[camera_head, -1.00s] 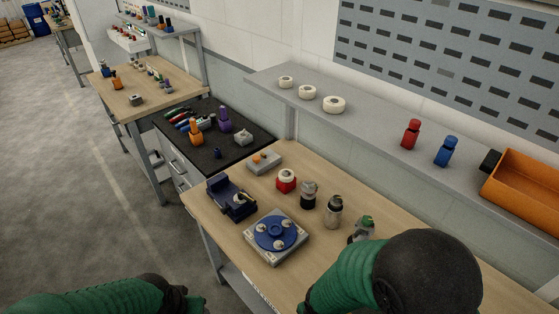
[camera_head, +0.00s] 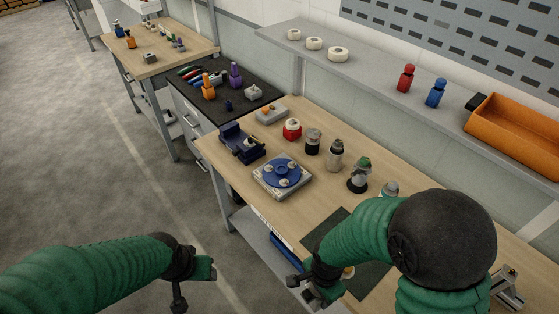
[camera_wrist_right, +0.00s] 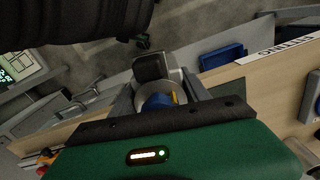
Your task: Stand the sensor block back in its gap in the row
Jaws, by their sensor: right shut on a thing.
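My right gripper (camera_head: 316,288) is low at the table's front edge in the head view. In the right wrist view its fingers (camera_wrist_right: 158,95) are shut on a grey block with a dark end face (camera_wrist_right: 153,68); a round blue part shows at its base. I take this to be the sensor block; the head view does not show it clearly. A row of small upright units stands on the table, among them a silver one (camera_head: 335,155) and a green-topped one (camera_head: 358,175). My left gripper (camera_head: 195,283) is away from the table over the floor; its jaw opening is unclear.
A blue-topped turntable unit (camera_head: 282,175) and a dark blue cradle (camera_head: 240,144) stand left of the row. A dark mat (camera_head: 375,281) lies near the front edge, partly behind my right arm. A shelf (camera_head: 372,74) with an orange bin (camera_head: 515,135) runs along the wall.

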